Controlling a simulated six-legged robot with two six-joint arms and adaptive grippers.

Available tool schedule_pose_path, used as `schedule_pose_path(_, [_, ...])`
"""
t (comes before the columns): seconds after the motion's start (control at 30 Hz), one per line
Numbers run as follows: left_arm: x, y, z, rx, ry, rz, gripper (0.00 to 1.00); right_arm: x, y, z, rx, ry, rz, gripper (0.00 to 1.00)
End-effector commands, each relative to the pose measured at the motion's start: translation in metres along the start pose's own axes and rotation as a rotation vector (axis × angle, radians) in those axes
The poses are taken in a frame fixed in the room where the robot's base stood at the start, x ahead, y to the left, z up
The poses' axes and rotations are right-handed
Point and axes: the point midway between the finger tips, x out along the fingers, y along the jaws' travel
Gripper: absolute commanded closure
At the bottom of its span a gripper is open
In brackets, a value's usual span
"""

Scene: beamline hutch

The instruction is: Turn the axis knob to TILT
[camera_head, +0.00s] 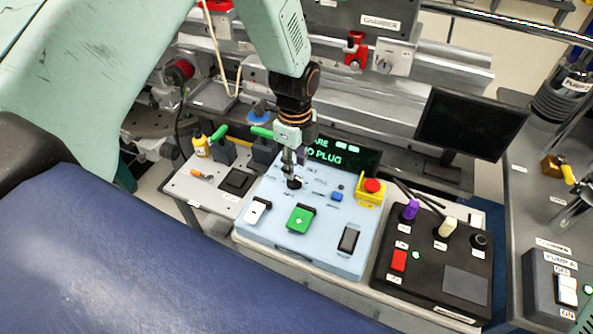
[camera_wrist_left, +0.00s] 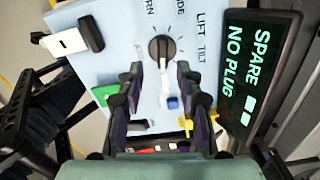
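The axis knob (camera_wrist_left: 160,47) is a round black dial with a white mark, on the light-blue panel (camera_head: 330,255). In the left wrist view the printed words LIFT and TILT stand to its right, with partly cut-off words above. I cannot tell for sure which word the mark points to. My left gripper (camera_head: 291,168) hangs over the panel at the knob, which it largely hides in the head view. In the left wrist view its fingers (camera_wrist_left: 159,72) are apart, with the knob just beyond the tips and nothing held. My right gripper is not in view.
The panel also carries a white rocker (camera_head: 257,211), a green switch (camera_head: 300,219), a black rocker (camera_head: 349,239) and a red button (camera_head: 372,186) on yellow. A display (camera_head: 345,158) reading NO PLUG stands behind. A black control box (camera_head: 435,265) lies right.

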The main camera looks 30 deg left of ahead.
Motion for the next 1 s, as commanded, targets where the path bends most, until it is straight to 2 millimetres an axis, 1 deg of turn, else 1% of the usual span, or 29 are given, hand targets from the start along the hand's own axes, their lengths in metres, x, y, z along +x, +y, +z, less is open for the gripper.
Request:
schedule_pose_path(0.03, [0.010,0.001,0.000,0.000,0.000,0.003,0.64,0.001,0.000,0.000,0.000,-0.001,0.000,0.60])
schedule_pose_path(0.1, [0.020,0.001,0.000,0.000,0.000,0.001,0.64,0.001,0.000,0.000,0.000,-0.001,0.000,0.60])
schedule_pose_path(0.2, [0.031,0.000,0.000,-0.001,0.000,0.001,0.64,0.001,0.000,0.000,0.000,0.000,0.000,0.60])
schedule_pose_path(0.3, [0.037,-0.001,0.000,-0.001,0.000,-0.001,0.64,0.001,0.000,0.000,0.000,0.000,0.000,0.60])
schedule_pose_path(0.63, [0.041,-0.003,0.000,0.000,0.000,-0.001,0.64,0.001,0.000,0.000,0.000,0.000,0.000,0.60])
schedule_pose_path(1.0, [0.041,-0.004,0.000,0.000,0.000,-0.002,0.96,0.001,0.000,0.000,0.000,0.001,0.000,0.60])
